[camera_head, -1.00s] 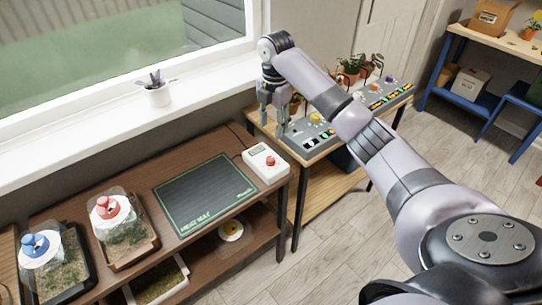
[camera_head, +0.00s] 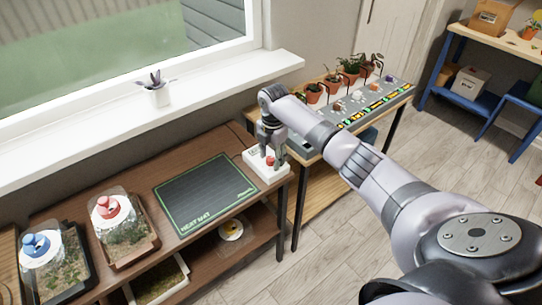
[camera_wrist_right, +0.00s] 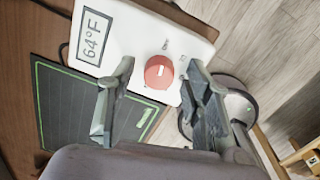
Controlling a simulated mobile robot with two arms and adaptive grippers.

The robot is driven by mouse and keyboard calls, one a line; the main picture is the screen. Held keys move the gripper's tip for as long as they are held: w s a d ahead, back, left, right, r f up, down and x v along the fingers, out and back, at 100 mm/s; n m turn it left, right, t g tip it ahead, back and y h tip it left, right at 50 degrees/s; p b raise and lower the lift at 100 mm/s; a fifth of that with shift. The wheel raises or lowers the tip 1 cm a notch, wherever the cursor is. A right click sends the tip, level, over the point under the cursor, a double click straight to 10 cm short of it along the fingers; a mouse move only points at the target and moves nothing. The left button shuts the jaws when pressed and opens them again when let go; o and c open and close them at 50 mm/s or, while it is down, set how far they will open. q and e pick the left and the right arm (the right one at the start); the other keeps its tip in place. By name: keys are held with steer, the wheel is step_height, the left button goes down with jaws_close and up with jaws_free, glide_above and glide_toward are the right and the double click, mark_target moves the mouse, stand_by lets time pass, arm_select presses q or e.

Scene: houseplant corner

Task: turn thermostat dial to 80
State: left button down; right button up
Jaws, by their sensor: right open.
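The thermostat (camera_head: 255,160) is a white box on the right end of the brown table, and it also shows in the right wrist view (camera_wrist_right: 125,35). Its display (camera_wrist_right: 93,37) reads 64°F. Its round red dial (camera_wrist_right: 158,72) has a pale mark on top. My right gripper (camera_head: 268,158) is over the thermostat in the head view, hiding part of it. In the right wrist view its two fingers (camera_wrist_right: 157,90) are open, one on each side of the dial and apart from it, with nothing between them but the dial in line beyond. My left gripper is not in view.
A black heat mat (camera_head: 205,192) with a green border lies left of the thermostat. Two domed planters, red-topped (camera_head: 122,225) and blue-topped (camera_head: 50,262), stand further left. A second table behind holds a grey panel (camera_head: 350,115) and several potted plants. A window sill (camera_head: 215,100) runs behind.

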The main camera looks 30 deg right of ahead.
jaws_close()
stand_by(0.5)
